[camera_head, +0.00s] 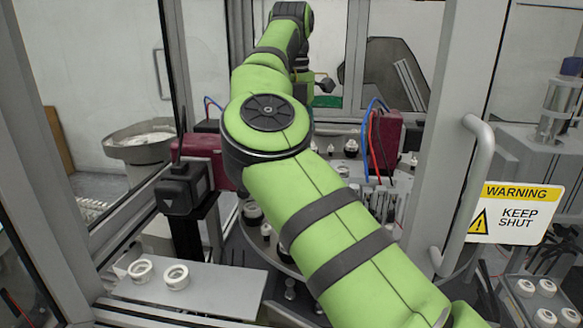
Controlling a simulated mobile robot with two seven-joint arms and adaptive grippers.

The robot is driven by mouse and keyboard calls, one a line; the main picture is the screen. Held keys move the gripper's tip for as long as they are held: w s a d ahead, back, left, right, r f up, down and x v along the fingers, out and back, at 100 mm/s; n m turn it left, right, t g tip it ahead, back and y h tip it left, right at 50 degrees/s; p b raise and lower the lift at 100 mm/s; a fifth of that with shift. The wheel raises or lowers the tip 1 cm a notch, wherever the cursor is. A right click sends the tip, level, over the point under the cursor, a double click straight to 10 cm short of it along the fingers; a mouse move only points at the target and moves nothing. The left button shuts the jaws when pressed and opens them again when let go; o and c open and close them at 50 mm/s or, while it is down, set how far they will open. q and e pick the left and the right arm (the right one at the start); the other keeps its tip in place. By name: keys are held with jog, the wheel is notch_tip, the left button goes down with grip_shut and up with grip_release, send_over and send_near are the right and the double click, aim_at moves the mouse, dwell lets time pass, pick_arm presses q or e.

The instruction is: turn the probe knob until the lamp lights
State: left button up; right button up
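My green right arm comes in from the lower right and reaches through the open front of the cell to the back. It covers much of the middle of the view. Its far end bends at a dark joint at the top, and I cannot make out the gripper or its fingertips there. A small dark part (324,85) shows just right of the far arm link; I cannot tell what it is. I cannot make out the probe knob or the lamp; the arm may hide them. My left gripper is not in view.
A grey bowl (140,150) stands at left. Two white rings (176,276) lie on a grey plate (215,297) at front left. A red block (386,132) with cables stands right of the arm. The door with its handle (468,190) and warning sign (515,212) is at right.

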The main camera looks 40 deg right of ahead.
jog(key=shift+n, duration=0.4)
jog(key=shift+f, duration=0.3)
jog(key=shift+f+p, duration=0.5)
jog(key=shift+f, duration=2.7)
grip_shut()
